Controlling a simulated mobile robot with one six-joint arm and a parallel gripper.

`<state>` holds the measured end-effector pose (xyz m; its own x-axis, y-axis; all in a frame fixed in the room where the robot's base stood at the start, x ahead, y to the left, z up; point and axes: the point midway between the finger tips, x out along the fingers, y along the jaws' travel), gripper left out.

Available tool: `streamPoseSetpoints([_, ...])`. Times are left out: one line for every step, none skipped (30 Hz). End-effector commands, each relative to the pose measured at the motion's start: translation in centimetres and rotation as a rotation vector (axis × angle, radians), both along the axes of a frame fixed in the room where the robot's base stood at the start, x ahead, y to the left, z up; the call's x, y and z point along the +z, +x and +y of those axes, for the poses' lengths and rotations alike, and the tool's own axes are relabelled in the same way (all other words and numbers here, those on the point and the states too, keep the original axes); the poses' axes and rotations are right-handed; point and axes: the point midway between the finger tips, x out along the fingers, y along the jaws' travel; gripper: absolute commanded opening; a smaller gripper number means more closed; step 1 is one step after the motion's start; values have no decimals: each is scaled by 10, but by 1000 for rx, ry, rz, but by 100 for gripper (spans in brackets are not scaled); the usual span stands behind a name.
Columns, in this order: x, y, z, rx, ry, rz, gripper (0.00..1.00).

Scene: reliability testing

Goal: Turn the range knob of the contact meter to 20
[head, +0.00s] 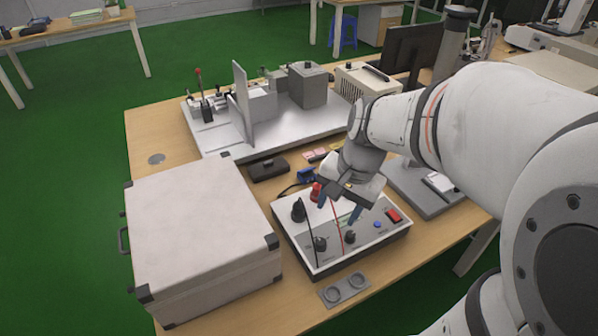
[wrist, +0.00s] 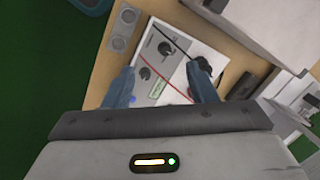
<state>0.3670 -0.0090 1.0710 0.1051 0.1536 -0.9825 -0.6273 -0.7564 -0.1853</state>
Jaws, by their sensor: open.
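The contact meter (head: 360,258) is a low light box with a grey top panel, on the wooden table below my gripper. Two black knobs, a left one (head: 320,243) and a right one (head: 350,237), sit on its panel; they also show in the wrist view, one farther (wrist: 165,48) and one nearer (wrist: 144,72). I cannot read their labels or settings, nor tell which is the range knob. My gripper (head: 338,208) is open and empty above the panel, its blue fingers apart; in the wrist view the gripper (wrist: 161,86) frames part of the panel.
A black terminal (head: 298,211) and a red terminal (head: 316,191) stand at the meter's back left, with black and red leads crossing the panel. A red switch (head: 393,215) is at right. A large pale case (head: 200,225) stands left. A metal fixture (head: 215,138) is behind.

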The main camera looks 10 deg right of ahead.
Motion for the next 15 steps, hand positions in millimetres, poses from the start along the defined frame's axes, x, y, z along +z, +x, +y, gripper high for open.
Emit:
streamPoseSetpoints([-34,14,-5,-114,43,54,52])
streamPoseSetpoints([-46,21,-7,-182,68,82,52])
streamPoseSetpoints([-61,30,-10,-273,100,120,52])
streamPoseSetpoints([-71,37,-12,-338,122,146,52])
streamPoseSetpoints([-82,43,-14,-398,142,173,52])
streamPoseSetpoints([-94,50,-17,-472,166,205,52])
streamPoseSetpoints([-103,55,-19,-524,183,228,52])
streamPoseSetpoints([-111,60,-21,-570,196,247,52])
streamPoseSetpoints([-120,65,-23,-627,214,271,52])
streamPoseSetpoints([-126,68,-25,-661,224,287,52])
streamPoseSetpoints([-131,71,-26,-691,233,301,52])
streamPoseSetpoints([-136,74,-27,-725,242,315,52])
streamPoseSetpoints([-139,76,-28,-744,248,324,52])
streamPoseSetpoints([-141,77,-29,-760,252,332,52])
streamPoseSetpoints([-144,78,-29,-774,256,338,52])
